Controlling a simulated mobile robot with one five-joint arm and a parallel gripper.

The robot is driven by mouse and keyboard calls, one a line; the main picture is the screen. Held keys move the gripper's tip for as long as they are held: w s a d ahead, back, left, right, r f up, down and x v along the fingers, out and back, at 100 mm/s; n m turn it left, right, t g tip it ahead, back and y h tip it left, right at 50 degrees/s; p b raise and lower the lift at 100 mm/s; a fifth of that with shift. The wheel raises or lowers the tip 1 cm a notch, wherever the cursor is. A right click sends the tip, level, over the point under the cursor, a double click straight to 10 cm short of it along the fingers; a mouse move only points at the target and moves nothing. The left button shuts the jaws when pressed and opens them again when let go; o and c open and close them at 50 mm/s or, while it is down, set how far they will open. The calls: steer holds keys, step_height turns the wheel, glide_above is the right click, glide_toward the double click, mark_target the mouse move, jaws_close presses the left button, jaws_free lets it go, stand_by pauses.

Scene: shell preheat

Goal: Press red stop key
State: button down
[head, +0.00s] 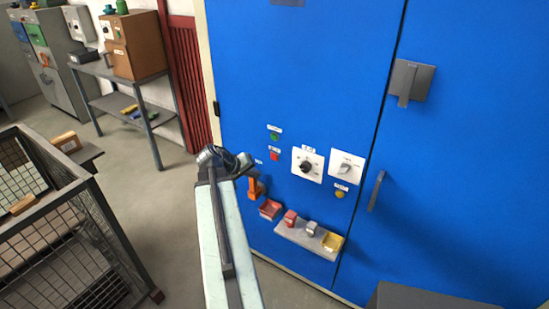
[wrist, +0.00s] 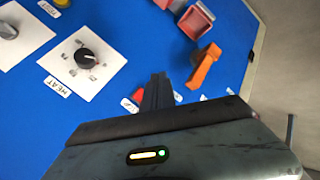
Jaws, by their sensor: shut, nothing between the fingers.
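The red stop key (head: 274,156) sits on the blue cabinet door, below a green key (head: 274,136), with a small white label above it. In the wrist view the red key (wrist: 137,96) shows just left of my fingers and is partly covered by them. My gripper (head: 250,164) is shut and empty, left of and slightly below the red key in the head view. The shut fingers (wrist: 157,80) point toward the blue door; I cannot tell whether they touch it.
A HEAT dial plate (head: 307,165) and a second switch plate (head: 346,167) lie right of the key. An orange handle (head: 256,188), a red bin (head: 270,209) and a small shelf (head: 300,236) are below. A wire cage cart (head: 75,215) stands left.

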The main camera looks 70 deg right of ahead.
mark_target(274, 157)
steer(key=s+d, duration=0.2)
steer(key=d, duration=0.6)
steer(key=shift+d, duration=0.25)
steer(key=shift+s+d, duration=0.1)
stand_by(1.9)
steer(key=shift+d, duration=0.3)
steer(key=shift+s+d, duration=0.15)
steer(key=shift+d, duration=0.3)
stand_by(0.5)
steer(key=shift+a, duration=0.1)
steer(key=shift+w+a, duration=0.25)
steer(key=shift+a, duration=0.5)
steer(key=shift+a, duration=0.1)
